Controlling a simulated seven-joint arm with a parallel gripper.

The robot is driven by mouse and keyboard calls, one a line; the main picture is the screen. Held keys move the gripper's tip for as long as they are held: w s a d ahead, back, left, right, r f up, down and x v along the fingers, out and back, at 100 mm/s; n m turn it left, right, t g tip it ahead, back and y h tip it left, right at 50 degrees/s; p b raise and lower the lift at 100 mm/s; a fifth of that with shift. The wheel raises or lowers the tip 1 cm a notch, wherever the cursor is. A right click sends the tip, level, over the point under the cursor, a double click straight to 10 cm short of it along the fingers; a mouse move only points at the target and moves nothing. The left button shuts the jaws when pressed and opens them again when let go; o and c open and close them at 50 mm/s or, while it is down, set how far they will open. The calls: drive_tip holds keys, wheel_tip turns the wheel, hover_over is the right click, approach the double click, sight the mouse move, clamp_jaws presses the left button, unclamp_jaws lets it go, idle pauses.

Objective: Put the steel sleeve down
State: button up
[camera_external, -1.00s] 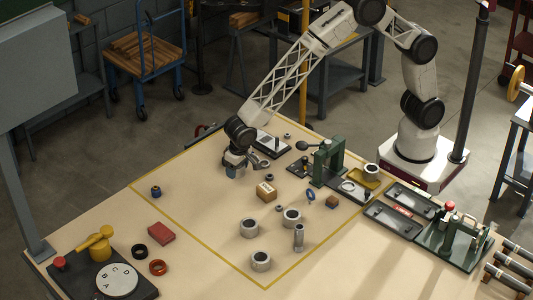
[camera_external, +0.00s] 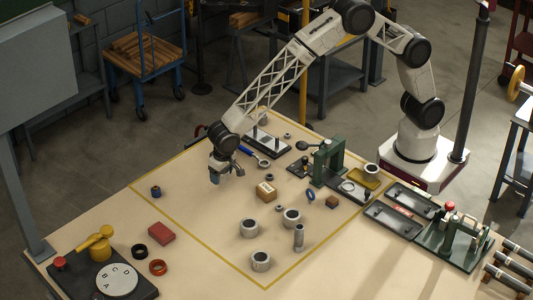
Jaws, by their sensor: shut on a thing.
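My gripper (camera_external: 219,179) points down over the left part of the yellow-outlined area on the table. It is shut on the steel sleeve, which is small and largely hidden between the fingers and under the wrist. I cannot tell how far it is above the tabletop. The bare table surface around it is clear, with a small dark blue part (camera_external: 156,191) to the left and a cardboard-coloured box (camera_external: 265,192) to the right.
A green press (camera_external: 329,162) is to the right. Free tabletop lies left of the box.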

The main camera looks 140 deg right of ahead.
sight(221, 186)
drive_tip(key=shift+f, duration=1.7)
drive_tip(key=shift+f, duration=0.15)
drive_tip(key=o, duration=1.3)
wheel_tip(221, 186, up, 12)
drive_tip(key=a, duration=0.1)
drive_tip(key=shift+a, duration=0.25)
drive_tip(key=shift+s, duration=0.1)
